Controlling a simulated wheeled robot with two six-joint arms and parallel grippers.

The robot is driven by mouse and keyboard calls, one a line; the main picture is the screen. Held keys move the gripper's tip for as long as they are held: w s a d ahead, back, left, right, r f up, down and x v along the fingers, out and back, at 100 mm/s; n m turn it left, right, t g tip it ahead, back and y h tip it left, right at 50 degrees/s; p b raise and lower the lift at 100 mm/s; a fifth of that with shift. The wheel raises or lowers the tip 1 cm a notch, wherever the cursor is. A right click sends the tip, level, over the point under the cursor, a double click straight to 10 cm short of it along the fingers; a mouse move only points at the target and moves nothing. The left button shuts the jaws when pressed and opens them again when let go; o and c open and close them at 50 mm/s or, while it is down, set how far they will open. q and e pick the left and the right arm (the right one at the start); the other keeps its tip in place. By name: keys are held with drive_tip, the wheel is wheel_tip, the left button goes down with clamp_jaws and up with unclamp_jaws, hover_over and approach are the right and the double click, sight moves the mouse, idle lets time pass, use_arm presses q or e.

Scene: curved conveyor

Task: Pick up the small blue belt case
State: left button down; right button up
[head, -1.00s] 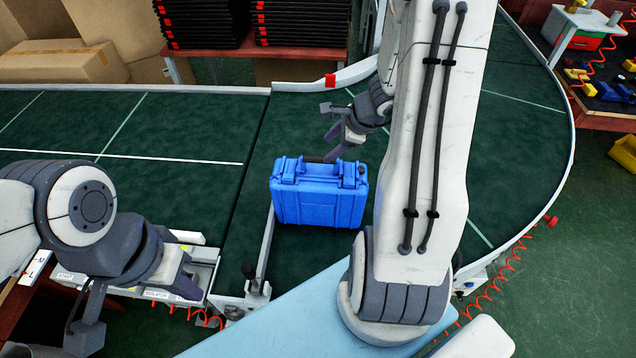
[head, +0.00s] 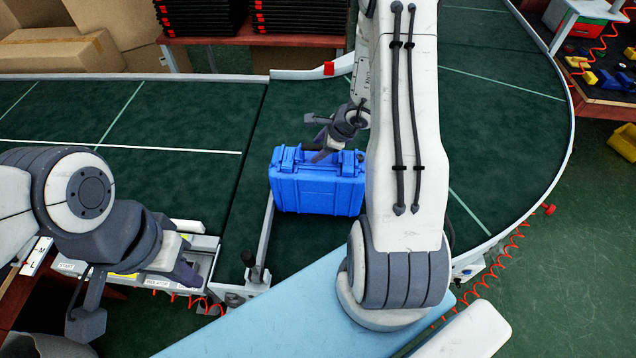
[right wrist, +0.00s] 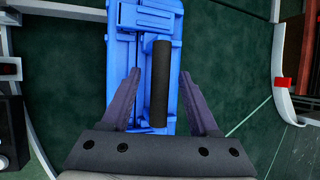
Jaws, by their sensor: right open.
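The blue case (head: 316,192) stands upright on the green conveyor belt, its handle side up. My right gripper (head: 322,147) is over the top of the case at its handle. In the right wrist view the right gripper (right wrist: 162,82) is open, with one finger on each side of the black handle grip (right wrist: 160,85); the blue case (right wrist: 146,20) extends beyond the fingertips. I cannot tell whether a finger touches the case. My left gripper (head: 135,290) is at the lower left, away from the case; its fingers are only partly visible.
The conveyor (head: 195,115) curves away to the right, with a raised pale rim. A metal guide rail (head: 266,232) stands just left of the case. A control panel (head: 185,262) is near the left gripper. Cardboard boxes (head: 60,58) and black stacked trays (head: 300,18) stand behind.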

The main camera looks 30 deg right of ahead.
clamp_jaws()
idle(1.4)
drive_tip(key=shift+w, duration=0.15)
